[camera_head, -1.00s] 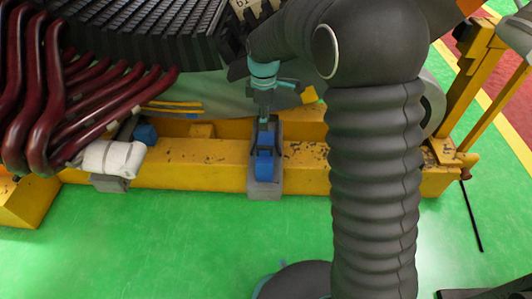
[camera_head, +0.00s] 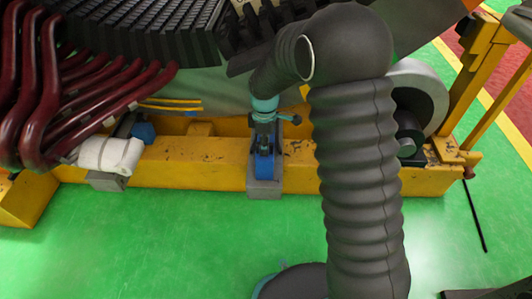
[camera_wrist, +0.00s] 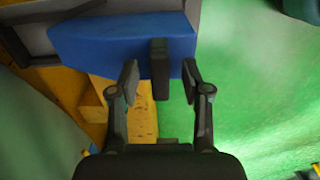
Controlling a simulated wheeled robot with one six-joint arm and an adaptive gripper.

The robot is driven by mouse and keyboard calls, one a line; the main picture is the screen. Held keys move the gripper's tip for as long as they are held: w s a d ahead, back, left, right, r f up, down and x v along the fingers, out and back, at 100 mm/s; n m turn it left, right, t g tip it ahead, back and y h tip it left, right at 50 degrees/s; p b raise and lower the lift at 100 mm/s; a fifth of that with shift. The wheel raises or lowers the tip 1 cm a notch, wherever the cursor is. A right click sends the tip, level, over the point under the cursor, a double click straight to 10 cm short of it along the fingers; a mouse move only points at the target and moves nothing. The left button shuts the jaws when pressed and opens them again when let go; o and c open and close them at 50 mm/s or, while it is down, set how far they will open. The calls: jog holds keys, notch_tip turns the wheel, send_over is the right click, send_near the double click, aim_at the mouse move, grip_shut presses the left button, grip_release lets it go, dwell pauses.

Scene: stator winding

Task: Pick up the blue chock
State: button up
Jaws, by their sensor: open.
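The blue chock (camera_head: 264,167) sits in a grey metal bracket (camera_head: 264,190) on the yellow beam, in the middle of the head view. My gripper (camera_head: 264,146) is over the chock, its dark fingers partly covering the chock's upper part. In the wrist view the chock (camera_wrist: 105,42) is a large blue block across the top. The open fingers of my gripper (camera_wrist: 160,80) are at its lower edge there, with nothing held between them. Whether they touch the chock, I cannot tell.
The yellow beam (camera_head: 205,165) runs across the green floor. A second blue block (camera_head: 145,132) is at the left, near a white-wrapped roll (camera_head: 110,155) and dark red bars (camera_head: 45,110). The black slotted stator (camera_head: 130,30) hangs above.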

jog(key=shift+f, duration=0.45)
grip_shut()
jog(key=shift+r, duration=0.1)
jog(key=shift+r, duration=0.1)
